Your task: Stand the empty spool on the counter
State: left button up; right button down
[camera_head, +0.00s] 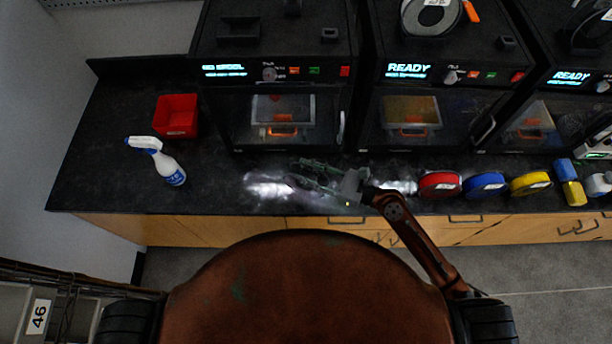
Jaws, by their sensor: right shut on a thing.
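My right gripper (304,176) reaches in over the counter (225,165) from the right, low in front of the left printer. It is shut on a dark, see-through grey thing at its fingers, which I take to be the empty spool. Its outline blends with the gripper fingers and the black counter top, so its tilt and whether it touches the counter cannot be told. My left gripper is not in view.
A spray bottle (163,163) and a red bin (177,116) stand at left. Three printers line the back. Red (440,184), blue (485,184) and yellow (530,182) spools stand at right. Counter between bottle and gripper is clear.

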aim_at(325, 184)
jog(key=shift+f+b, duration=0.35)
jog(key=shift+f, duration=1.15)
jog(key=shift+f, duration=0.15)
jog(key=c, duration=1.4)
grip_release()
jog(key=b+v, duration=0.1)
jog(key=v, duration=1)
jog(key=shift+b, duration=0.3)
jog(key=shift+s+d, duration=0.25)
jog(key=shift+d, duration=0.2)
